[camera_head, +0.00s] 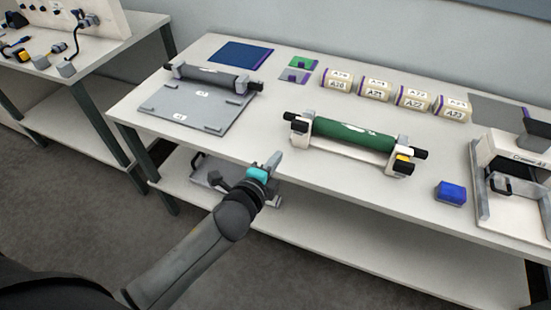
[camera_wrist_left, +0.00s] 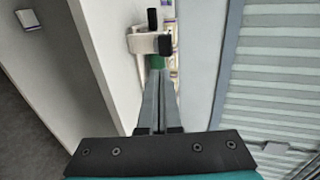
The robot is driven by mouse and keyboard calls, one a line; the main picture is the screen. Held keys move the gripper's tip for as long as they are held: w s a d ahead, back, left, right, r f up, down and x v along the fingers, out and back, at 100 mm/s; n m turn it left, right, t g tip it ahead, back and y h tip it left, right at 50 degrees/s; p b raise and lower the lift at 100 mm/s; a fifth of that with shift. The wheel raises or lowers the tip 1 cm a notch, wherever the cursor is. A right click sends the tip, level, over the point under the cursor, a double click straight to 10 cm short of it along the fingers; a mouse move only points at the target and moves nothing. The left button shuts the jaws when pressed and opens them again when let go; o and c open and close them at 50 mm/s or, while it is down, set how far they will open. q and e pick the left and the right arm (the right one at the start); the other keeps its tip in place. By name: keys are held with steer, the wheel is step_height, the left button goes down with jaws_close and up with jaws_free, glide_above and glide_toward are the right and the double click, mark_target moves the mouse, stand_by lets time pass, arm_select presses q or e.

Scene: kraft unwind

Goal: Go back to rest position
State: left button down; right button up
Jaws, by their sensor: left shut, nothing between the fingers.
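My left gripper (camera_head: 277,157) is raised in front of the long white table's (camera_head: 250,150) front edge, with its arm coming in from the lower left. Its two fingers are together with nothing between them, as the left wrist view also shows (camera_wrist_left: 158,76). The gripper is apart from the objects on the table. My right gripper is in neither view.
A green roll (camera_head: 350,134) on a white stand lies across the table, and its end shows in the wrist view (camera_wrist_left: 156,62). A side table (camera_head: 95,60) is left.

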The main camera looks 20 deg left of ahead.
arm_select(q)
steer(key=s+a+f+n+g+b, duration=0.1)
steer(key=s+f+n+g, duration=0.3)
steer(key=f, duration=0.7)
steer(key=s+a+f+n+g+b, duration=0.1)
steer(key=s+f, duration=0.6)
steer(key=f, duration=0.3)
steer(key=s+a+f+n+g+b, duration=0.1)
steer(key=s+f+n+g+b, duration=0.3)
steer(key=f, duration=0.7)
steer(key=s+f+n+g, duration=0.1)
steer(key=s+f, duration=0.3)
steer(key=s, duration=0.4)
steer(key=s+f+n+g, duration=0.2)
steer(key=s+f, duration=0.3)
steer(key=s, duration=0.4)
steer(key=s+f+n+g, duration=0.1)
steer(key=s+f+n, duration=0.3)
steer(key=s, duration=0.5)
steer(key=shift+d+f+g+y, duration=0.25)
steer(key=shift+f+g+y, duration=0.05)
